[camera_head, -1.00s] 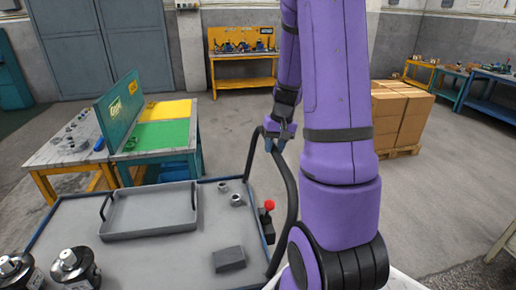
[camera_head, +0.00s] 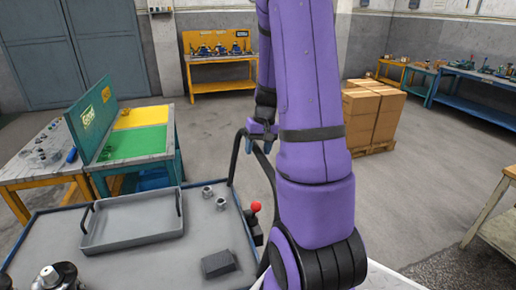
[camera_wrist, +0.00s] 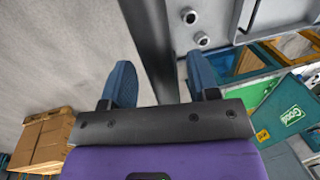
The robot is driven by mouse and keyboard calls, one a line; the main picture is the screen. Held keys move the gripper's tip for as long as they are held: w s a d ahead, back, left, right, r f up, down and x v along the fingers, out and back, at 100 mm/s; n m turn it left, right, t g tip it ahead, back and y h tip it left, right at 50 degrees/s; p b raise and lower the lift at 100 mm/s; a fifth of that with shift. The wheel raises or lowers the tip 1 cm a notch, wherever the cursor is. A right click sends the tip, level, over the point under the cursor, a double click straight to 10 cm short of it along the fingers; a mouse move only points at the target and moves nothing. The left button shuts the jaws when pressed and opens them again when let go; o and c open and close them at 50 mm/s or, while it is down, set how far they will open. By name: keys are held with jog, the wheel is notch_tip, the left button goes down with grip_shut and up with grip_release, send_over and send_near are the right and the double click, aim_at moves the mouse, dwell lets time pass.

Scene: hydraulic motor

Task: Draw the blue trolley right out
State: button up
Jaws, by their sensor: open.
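The blue trolley (camera_head: 30,232) has a grey top with a blue rim and stands at the lower left of the head view. Its black handle (camera_head: 270,178) rises in a loop at the trolley's right end. My gripper (camera_head: 257,144) is at the top of this handle, partly hidden by my purple arm. In the wrist view my gripper's two blue fingers (camera_wrist: 162,84) stand apart, and the dark handle bar (camera_wrist: 152,40) runs between them. The fingers are not closed on the bar.
A work table (camera_head: 145,142) with a green panel stands behind. Boxes (camera_head: 362,120) stand right; floor between is clear.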

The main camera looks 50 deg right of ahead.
notch_tip(320, 180, up, 11)
jog(key=s+d, duration=0.1)
jog(key=shift+d+f, duration=0.2)
jog(key=shift+d, duration=0.2)
jog(key=shift+s, duration=0.1)
dwell(0.4)
jog(key=s+a+r+n+t, duration=0.15)
jog(key=a+r, duration=0.25)
jog(key=a, duration=0.4)
jog(key=s+a+r+n+h, duration=0.1)
jog(key=s+a+r+n, duration=0.15)
jog(key=a, duration=0.45)
jog(key=s+a+r+n+t, duration=0.1)
jog(key=a+r, duration=0.3)
jog(key=a, duration=0.4)
jog(key=s+a+r+n+t, duration=0.1)
jog(key=s+a, duration=0.5)
jog(key=s, duration=0.1)
jog(key=shift+s+a+n+h, duration=0.25)
jog(key=shift+n+h, duration=0.15)
